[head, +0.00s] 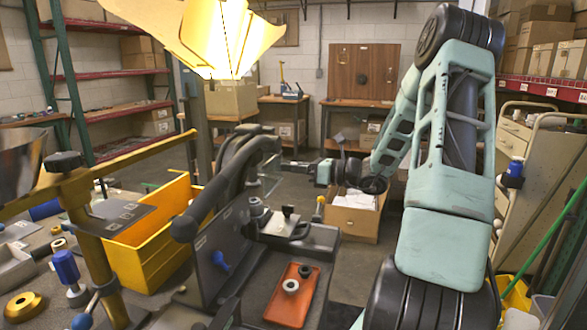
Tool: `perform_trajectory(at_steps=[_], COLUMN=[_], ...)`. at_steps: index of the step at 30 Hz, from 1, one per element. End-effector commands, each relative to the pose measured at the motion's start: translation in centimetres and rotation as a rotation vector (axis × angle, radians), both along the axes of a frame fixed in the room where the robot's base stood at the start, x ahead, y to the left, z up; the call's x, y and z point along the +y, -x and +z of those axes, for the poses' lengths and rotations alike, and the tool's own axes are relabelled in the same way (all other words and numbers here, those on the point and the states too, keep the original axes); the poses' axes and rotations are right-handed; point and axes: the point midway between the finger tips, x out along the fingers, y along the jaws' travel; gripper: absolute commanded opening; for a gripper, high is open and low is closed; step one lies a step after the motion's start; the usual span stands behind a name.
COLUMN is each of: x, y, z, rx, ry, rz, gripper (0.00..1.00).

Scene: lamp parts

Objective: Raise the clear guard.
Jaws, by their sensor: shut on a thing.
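The clear guard (270,182) is a see-through panel on the far side of the dark press (215,250), near the middle of the head view. My gripper (286,166) reaches in from the right and is shut at the guard's right edge. The fingertips are small in the picture, so the exact grip point is hard to make out. The press's thick black lever (215,190) stands in front and to the left of the guard and hides part of that area.
A yellow bin (135,268) stands left of the press. An orange tray (287,312) with grey rings lies in front. A bright yellow lamp (195,35) hangs close overhead. A cart (530,170) stands at right.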

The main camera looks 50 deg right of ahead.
Motion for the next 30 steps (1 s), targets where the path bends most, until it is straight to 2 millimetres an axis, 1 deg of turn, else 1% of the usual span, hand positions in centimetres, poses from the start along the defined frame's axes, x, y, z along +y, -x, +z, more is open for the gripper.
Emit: perform_trajectory(at_steps=[1, 2, 12, 13, 15, 25, 28, 30], x=[0.0, 0.0, -0.1, -0.1, -0.1, -0.1, -0.5, -0.9], y=[0.0, 0.0, 0.0, 0.0, 0.0, 0.2, 0.9, 1.9], z=[1.2, 1.4, 1.5, 1.5, 1.5, 1.3, 1.2, 1.2], rx=[-0.002, -0.002, -0.008, -0.008, -0.007, -0.002, -0.001, -0.002], ry=[0.000, 0.000, 0.001, 0.001, 0.001, 0.000, 0.002, 0.001], rz=[0.000, 0.000, 0.000, 0.000, 0.000, -0.001, -0.002, -0.003], gripper=[0.00, 0.00, 0.00, 0.26, 0.44, 0.44, 0.44, 0.44])
